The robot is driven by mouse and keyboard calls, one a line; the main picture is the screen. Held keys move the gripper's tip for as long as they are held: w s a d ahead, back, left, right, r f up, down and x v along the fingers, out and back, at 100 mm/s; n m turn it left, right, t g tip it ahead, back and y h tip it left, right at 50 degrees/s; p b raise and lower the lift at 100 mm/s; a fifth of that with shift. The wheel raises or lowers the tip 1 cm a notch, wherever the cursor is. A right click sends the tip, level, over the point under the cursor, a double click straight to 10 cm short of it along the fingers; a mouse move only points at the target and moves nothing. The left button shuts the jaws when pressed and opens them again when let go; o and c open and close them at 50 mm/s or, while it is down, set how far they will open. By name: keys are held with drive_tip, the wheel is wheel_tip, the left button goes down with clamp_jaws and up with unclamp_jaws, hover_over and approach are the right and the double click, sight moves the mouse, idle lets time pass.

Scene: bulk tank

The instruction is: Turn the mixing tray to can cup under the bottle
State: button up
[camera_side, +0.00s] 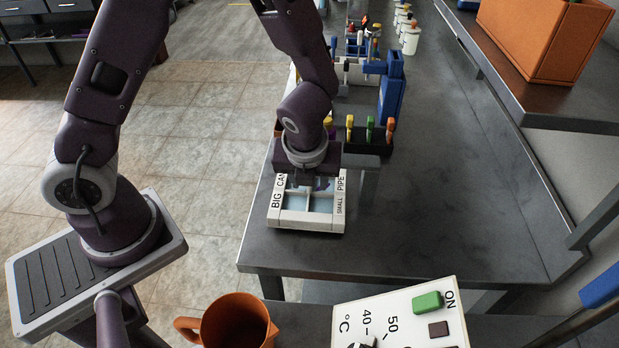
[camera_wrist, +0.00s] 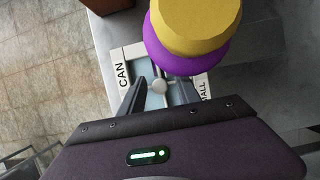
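The mixing tray (camera_side: 308,224) is a white square frame with divided, pale blue cups, lying at the near end of the grey bench. Its labels read BIG, CAN, SMALL and PIPE. In the wrist view its CAN edge (camera_wrist: 122,73) is on the left.
A rack with coloured handles (camera_side: 369,130) and a blue post (camera_side: 392,88) stand behind the tray. An orange jug (camera_side: 238,325) and a white control panel (camera_side: 405,318) are in front. The bench to the right is clear. An orange box (camera_side: 545,38) sits on the shelf.

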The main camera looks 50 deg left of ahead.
clamp_jaws()
drive_tip(key=shift+r, duration=0.1)
idle(1.2)
